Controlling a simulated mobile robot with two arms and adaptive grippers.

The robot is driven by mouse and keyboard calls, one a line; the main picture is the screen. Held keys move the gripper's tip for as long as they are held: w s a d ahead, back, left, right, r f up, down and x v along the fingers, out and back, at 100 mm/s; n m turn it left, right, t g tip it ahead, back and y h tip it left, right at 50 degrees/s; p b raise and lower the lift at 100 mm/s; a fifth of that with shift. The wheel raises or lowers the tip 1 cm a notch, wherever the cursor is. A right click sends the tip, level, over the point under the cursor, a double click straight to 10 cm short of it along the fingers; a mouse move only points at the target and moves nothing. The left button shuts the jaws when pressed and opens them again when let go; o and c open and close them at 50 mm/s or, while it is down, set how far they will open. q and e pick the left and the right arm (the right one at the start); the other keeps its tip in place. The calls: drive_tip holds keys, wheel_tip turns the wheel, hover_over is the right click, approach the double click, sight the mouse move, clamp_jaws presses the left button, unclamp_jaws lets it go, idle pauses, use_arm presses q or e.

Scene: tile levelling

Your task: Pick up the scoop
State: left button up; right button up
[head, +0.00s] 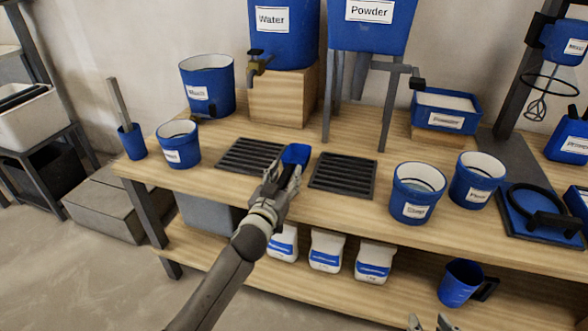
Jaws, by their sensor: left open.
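A blue scoop (296,153) shows at the tip of my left gripper (285,175), on the worktable between two dark grates. The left gripper is open and its fingers are at the scoop's near side. They hide the scoop's near part, and I cannot tell whether they touch it. Only the tips of my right gripper (429,323) show at the bottom edge, far from the scoop; their opening is not clear.
The grates (343,174) lie flat on the wooden worktable (215,185). Blue buckets (178,145) stand at left and more buckets (417,192) at right. Water (284,40) and powder (370,30) dispensers stand behind. A blue jug (458,285) is on the lower shelf.

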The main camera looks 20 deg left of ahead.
use_arm(q)
drive_tip(key=shift+w, duration=0.4)
clamp_jaws()
use_arm(e)
drive_tip(key=shift+w+a+r+t, duration=0.15)
drive_tip(key=shift+w+r+t, duration=0.15)
drive_tip(key=shift+r, duration=0.1)
use_arm(q)
drive_tip(key=shift+r, duration=0.1)
